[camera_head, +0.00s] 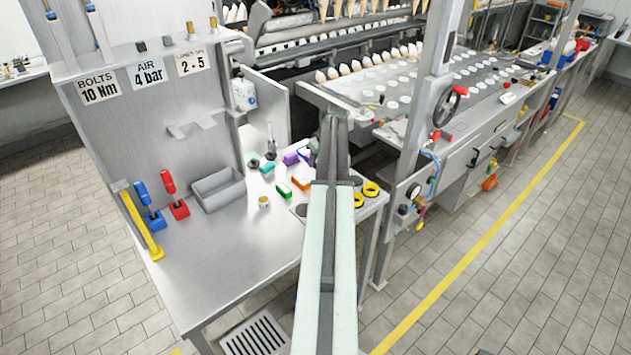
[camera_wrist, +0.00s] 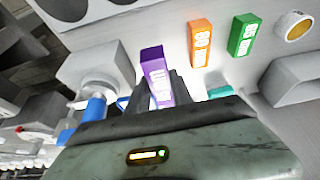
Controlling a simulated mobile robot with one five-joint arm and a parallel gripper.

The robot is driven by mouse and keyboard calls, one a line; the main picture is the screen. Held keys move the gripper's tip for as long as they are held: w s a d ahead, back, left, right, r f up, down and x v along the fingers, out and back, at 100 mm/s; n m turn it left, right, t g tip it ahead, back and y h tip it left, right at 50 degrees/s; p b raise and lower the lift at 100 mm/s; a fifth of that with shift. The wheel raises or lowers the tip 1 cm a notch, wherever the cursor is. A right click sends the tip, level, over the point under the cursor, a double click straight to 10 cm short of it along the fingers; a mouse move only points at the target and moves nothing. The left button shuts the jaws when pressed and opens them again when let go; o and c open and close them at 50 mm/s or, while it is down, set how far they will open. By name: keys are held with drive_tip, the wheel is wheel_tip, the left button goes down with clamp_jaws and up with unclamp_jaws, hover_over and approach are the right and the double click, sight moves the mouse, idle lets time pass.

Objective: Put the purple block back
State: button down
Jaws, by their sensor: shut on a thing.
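The purple block (camera_wrist: 156,72) stands out from between the two dark fingers of my gripper (camera_wrist: 162,95) in the wrist view. The gripper is shut on it. In the head view the purple block (camera_head: 290,158) shows at the back of the steel table, just left of my gripper (camera_head: 318,150). My arm hides part of that area. I cannot tell whether the block touches the table.
On the table are a green block (camera_head: 283,190), an orange block (camera_head: 301,184), a teal block (camera_head: 267,168), a small round cup (camera_head: 264,202) and a grey bin (camera_head: 218,190). Yellow rings (camera_head: 371,189) lie right of my arm. The table's front left is clear.

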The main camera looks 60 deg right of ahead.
sight(314, 176)
wheel_tip(314, 176, down, 6)
drive_tip(key=b, duration=0.4)
drive_tip(key=shift+r, duration=0.2)
drive_tip(key=shift+f, duration=0.2)
drive_tip(key=c, duration=1.1)
unclamp_jaws()
drive_tip(key=shift+r, duration=0.15)
drive_tip(key=p+v, duration=1.1)
drive_tip(key=v, duration=0.1)
drive_tip(key=shift+s+r, duration=0.1)
